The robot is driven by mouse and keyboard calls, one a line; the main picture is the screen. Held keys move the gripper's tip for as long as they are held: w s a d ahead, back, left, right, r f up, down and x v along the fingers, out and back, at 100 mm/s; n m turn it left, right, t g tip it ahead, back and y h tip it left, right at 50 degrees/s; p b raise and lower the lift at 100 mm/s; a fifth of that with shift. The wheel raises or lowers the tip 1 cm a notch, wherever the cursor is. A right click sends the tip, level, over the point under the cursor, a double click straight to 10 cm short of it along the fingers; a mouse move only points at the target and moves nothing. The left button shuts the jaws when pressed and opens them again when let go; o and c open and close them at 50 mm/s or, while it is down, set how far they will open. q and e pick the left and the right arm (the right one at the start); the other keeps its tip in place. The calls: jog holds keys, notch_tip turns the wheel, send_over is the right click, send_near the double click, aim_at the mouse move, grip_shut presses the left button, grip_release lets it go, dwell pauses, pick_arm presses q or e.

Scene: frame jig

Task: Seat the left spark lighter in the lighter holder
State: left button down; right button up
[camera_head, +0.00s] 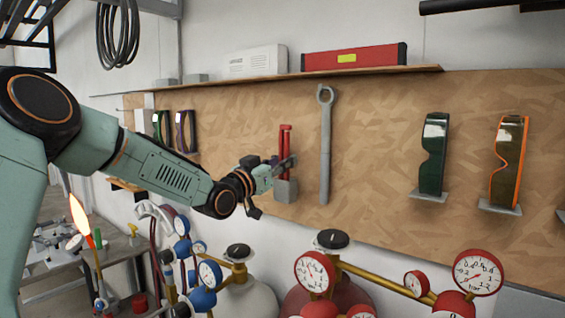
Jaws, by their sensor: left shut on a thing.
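A red spark lighter (285,138) stands upright in front of the wooden pegboard. My left gripper (285,164) comes in from the left and is shut on the lighter at its lower part. A small grey block (286,190), which looks like the lighter holder, is on the board directly below the lighter. The gripper hides the lighter's lower end, so I cannot tell whether it touches the holder or is inside it. My right gripper is not in view.
A grey wrench (325,145) hangs close to the right of the lighter. Dark goggles (433,155) and orange-rimmed goggles (508,165) sit further right. A shelf (370,72) runs above. Gas cylinders with gauges (314,270) stand below, and a flame (80,216) shows at the lower left.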

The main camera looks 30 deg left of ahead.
pick_arm(q)
jog(key=shift+w+a+f, duration=0.15)
jog(key=shift+a+f, duration=0.05)
jog(key=shift+f, duration=0.2)
jog(key=shift+d+b, duration=0.2)
jog(key=shift+b, duration=0.1)
jog(key=shift+f, duration=0.15)
jog(key=c, duration=1.1)
grip_release()
jog(key=shift+a, duration=0.1)
jog(key=shift+s, duration=0.2)
